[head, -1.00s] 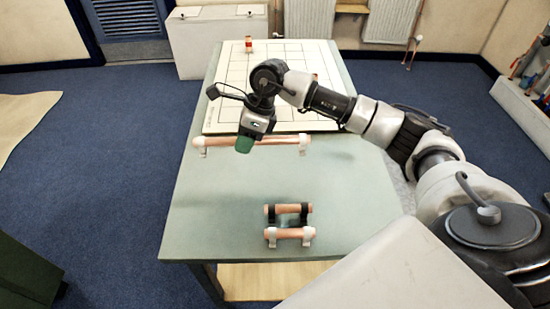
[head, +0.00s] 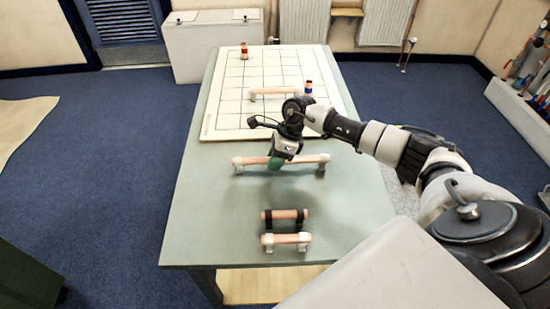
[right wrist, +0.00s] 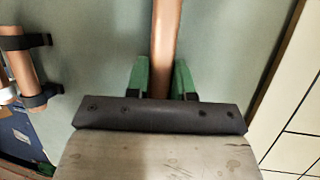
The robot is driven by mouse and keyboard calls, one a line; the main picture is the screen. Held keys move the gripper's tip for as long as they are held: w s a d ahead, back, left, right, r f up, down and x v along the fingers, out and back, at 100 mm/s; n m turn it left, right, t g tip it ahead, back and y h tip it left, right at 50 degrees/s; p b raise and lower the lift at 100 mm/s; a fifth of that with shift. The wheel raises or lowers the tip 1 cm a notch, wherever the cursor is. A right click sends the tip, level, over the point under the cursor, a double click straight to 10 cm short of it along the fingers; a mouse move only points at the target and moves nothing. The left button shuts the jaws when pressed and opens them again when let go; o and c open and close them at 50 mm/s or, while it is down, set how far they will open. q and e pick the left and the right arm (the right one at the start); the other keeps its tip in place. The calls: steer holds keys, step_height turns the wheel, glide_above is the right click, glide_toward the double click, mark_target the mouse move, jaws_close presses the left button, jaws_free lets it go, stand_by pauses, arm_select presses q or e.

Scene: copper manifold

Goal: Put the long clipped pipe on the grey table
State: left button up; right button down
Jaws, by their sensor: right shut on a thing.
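The long clipped pipe (head: 307,159), copper with a pale clip at each end, lies crosswise over the bare grey table (head: 208,215), just in front of the white gridded board. My right gripper (head: 276,164), with green fingers, is shut on it near its middle. In the right wrist view the copper pipe (right wrist: 164,45) runs between the green fingers (right wrist: 160,80). I cannot tell whether the clips touch the table or hang slightly above it. My left gripper is not in view.
A short pipe with black clips (head: 285,214) and one with white clips (head: 287,239) lie near the table's front. The white gridded board (head: 225,118) behind carries another clipped pipe (head: 272,91) and two small upright pieces. Bare table lies left and right of the short pipes.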

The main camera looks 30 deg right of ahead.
steer(key=c, duration=1)
jaws_free()
steer(key=b+v, duration=0.2)
steer(key=v, duration=1)
